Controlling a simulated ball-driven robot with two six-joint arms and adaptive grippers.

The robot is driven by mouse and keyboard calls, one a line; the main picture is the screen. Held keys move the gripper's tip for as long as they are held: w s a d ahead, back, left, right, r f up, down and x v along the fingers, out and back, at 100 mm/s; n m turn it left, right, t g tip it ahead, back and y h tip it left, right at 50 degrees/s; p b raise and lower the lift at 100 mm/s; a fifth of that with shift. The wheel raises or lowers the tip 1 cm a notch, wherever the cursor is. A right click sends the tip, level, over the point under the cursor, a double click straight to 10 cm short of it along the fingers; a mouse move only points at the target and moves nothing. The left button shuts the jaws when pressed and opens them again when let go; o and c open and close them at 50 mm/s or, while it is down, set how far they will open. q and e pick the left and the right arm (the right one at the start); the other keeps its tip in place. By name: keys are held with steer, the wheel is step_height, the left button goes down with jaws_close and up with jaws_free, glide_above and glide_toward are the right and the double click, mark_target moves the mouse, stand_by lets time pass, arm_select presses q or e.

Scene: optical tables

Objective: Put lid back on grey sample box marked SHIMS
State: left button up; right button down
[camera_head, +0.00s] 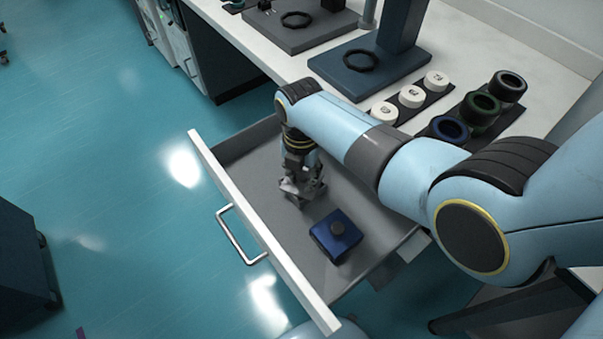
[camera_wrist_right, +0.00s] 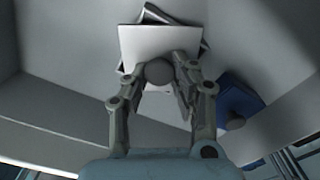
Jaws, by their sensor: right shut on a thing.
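My right gripper (camera_head: 303,188) is inside the open drawer; in the wrist view (camera_wrist_right: 160,76) its two fingers are shut on the round knob of a light grey square lid (camera_wrist_right: 140,45). Beyond the lid, the dark rim of what looks like the grey sample box (camera_wrist_right: 200,45) shows, turned at an angle to the lid. The lid covers most of it, and I cannot tell whether they touch. No SHIMS marking is readable. My left gripper is not in view.
A blue lidded box (camera_head: 335,238) with a dark knob stands in the grey drawer (camera_head: 258,150), close beside the gripper; it also shows in the wrist view (camera_wrist_right: 236,92). The drawer's white front (camera_head: 255,225) bounds the space. White discs and dark rings stand on the bench above.

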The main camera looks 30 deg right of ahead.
steer(key=c, duration=0.5)
jaws_free()
step_height(320, 180, up, 7)
steer(key=p, duration=0.8)
stand_by(0.4)
steer(key=shift+c, duration=0.5)
jaws_close()
stand_by(0.6)
